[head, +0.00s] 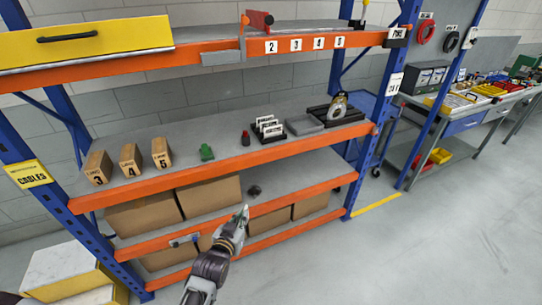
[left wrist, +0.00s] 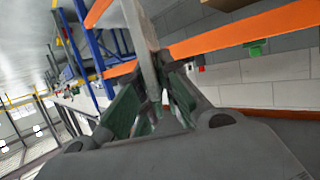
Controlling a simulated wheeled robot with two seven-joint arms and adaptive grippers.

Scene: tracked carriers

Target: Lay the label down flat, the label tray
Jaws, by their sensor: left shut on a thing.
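My left gripper (head: 240,217) is in front of the lower shelf, below the middle shelf edge. It is shut on a thin pale piece, seemingly the label (head: 244,212), which shows only as a small bit at the fingertips. In the left wrist view a pale flat strip (left wrist: 143,35) stands up between the fingers of the left gripper (left wrist: 160,85); its printed face cannot be made out. On the middle shelf stands a dark holder with several white cards (head: 268,128). Beside it lies a flat grey tray (head: 304,125), perhaps the label tray. My right gripper is not in view.
The middle shelf (head: 225,160) has an orange front edge and bears numbered wooden blocks (head: 130,160), a green piece (head: 207,152) and a tape roll on a dark base (head: 338,108). Cardboard boxes (head: 208,196) and a dark round thing (head: 254,190) are below. The floor at right is clear.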

